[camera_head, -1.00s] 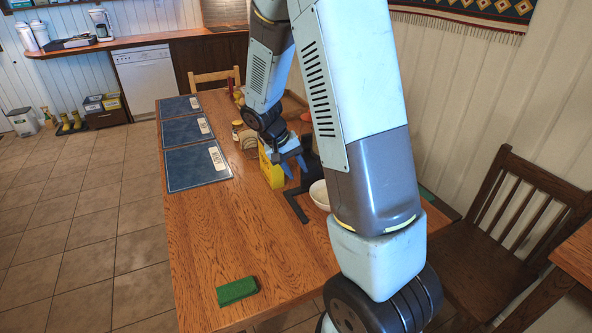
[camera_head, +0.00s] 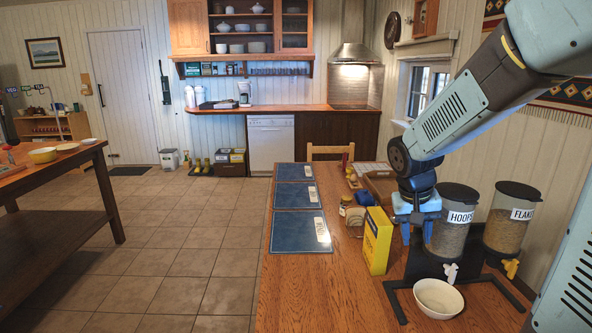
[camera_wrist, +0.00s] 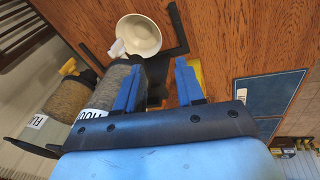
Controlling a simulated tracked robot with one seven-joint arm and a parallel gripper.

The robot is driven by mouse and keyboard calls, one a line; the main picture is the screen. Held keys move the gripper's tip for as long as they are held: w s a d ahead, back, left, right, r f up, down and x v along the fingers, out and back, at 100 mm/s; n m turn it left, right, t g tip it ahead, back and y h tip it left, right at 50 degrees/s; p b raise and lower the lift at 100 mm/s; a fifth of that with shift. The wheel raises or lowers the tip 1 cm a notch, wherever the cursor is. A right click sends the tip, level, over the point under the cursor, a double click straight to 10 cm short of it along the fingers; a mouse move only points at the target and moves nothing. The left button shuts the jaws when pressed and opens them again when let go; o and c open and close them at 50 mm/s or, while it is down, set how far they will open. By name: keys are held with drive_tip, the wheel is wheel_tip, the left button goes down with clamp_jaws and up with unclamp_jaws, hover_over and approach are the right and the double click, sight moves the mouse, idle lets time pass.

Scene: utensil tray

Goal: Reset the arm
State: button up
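My gripper (camera_head: 416,236) hangs fingers down over the long wooden table, just right of the yellow box (camera_head: 376,241) and in front of the HOOPS dispenser (camera_head: 452,225). In the wrist view its two blue fingers (camera_wrist: 158,66) stand apart with nothing held between them. The yellow box shows only as a sliver behind the right finger there. My arm comes in from the upper right of the head view and bends down at a dark joint.
A white bowl (camera_head: 438,298) sits by the dark dispenser stand (camera_head: 398,302). The FLAKE dispenser (camera_head: 507,222) stands at the right. The table's near left part is clear.

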drive_tip(key=s+a+r+n+t+y, duration=0.1)
drive_tip(key=s+a+r+t, duration=0.1)
drive_tip(key=s+r, duration=0.3)
drive_tip(key=s+a+r+n+t+y, duration=0.1)
drive_tip(key=s+a+r+t, duration=0.1)
drive_tip(key=s+r, duration=0.4)
drive_tip(key=s, duration=0.4)
drive_tip(key=shift+s+r, duration=0.2)
drive_tip(key=shift+s, duration=0.1)
idle(0.6)
